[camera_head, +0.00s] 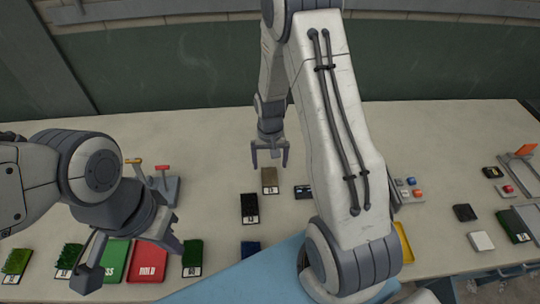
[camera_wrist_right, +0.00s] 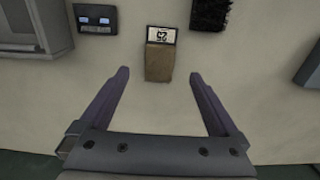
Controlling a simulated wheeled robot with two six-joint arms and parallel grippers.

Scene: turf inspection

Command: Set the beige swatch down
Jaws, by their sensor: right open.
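The beige swatch (camera_head: 270,177) lies on the table in the head view, with a white label at its near end. In the right wrist view the swatch (camera_wrist_right: 159,62) lies ahead of my fingertips, its label reading 25. My right gripper (camera_head: 269,163) is open and empty, just beyond the swatch; its fingers (camera_wrist_right: 160,75) are spread wide on either side, apart from it. My left gripper (camera_head: 135,262) is at the near left, above the table by the green and red pads, with its fingers apart and nothing seen between them.
A black swatch (camera_head: 249,208) and a small dark device (camera_head: 303,192) lie near the beige swatch. A green pad (camera_head: 115,262), a red pad (camera_head: 148,262) and turf swatches line the near left edge. A lever stand (camera_head: 165,188) stands left. The table's far left is clear.

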